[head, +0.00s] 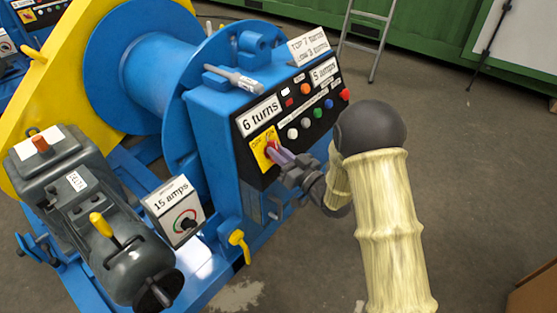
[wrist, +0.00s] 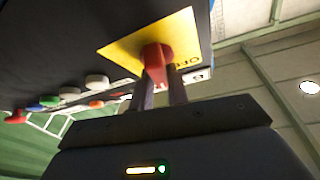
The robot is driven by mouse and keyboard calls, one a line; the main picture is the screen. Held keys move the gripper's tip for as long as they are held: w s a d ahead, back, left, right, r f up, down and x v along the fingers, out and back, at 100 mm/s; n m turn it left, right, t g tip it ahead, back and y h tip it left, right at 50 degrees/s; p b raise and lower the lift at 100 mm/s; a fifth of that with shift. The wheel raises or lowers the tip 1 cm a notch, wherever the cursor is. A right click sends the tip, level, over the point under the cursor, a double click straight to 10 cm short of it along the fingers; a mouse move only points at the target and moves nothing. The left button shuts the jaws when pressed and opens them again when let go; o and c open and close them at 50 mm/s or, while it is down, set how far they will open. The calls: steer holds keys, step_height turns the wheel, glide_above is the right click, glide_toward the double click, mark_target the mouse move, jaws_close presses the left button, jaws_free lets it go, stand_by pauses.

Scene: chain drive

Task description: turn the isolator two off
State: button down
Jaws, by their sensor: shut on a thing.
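The isolator is a red knob on a yellow plate (head: 258,146) at the lower left of the black control panel (head: 290,108). In the wrist view the red knob (wrist: 156,62) stands out from the yellow plate (wrist: 135,42), where part of the lettering "OFF" shows. My gripper (head: 276,153) reaches the knob from the right. In the wrist view its two fingers (wrist: 160,85) are shut on the red knob, one on each side. Much of the knob is hidden by the fingers in the head view. I cannot tell the knob's exact position or any "two" label.
Several coloured push buttons (head: 318,113) sit on the panel right of the knob. A blue winch drum (head: 140,65) and yellow guard (head: 70,50) stand left. A grey motor (head: 95,215), a "15 amps" box (head: 174,210) and a yellow-handled valve (head: 238,242) are below. Open floor lies right.

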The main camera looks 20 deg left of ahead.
steer(key=n+g+y+b, duration=0.1)
steer(key=n+g, duration=0.1)
steer(key=n, duration=0.2)
steer(key=n+g+y+b, duration=0.1)
steer(key=n+g, duration=0.2)
steer(key=n, duration=0.1)
steer(key=shift+w+d+b, duration=0.1)
steer(key=shift+w+b, duration=0.1)
steer(key=shift+b, duration=0.2)
steer(key=n+g, duration=0.2)
steer(key=n, duration=0.2)
steer(key=n+g+h, duration=0.1)
steer(key=n+g, duration=0.2)
steer(key=n, duration=0.1)
steer(key=shift+r, duration=0.1)
steer(key=shift+n, duration=0.4)
steer(key=c, duration=1.4)
jaws_free()
steer(key=shift+o, duration=0.2)
steer(key=d+p, duration=0.3)
steer(key=d, duration=1.4)
steer(key=shift+w+d, duration=0.15)
steer(key=shift+w, duration=0.15)
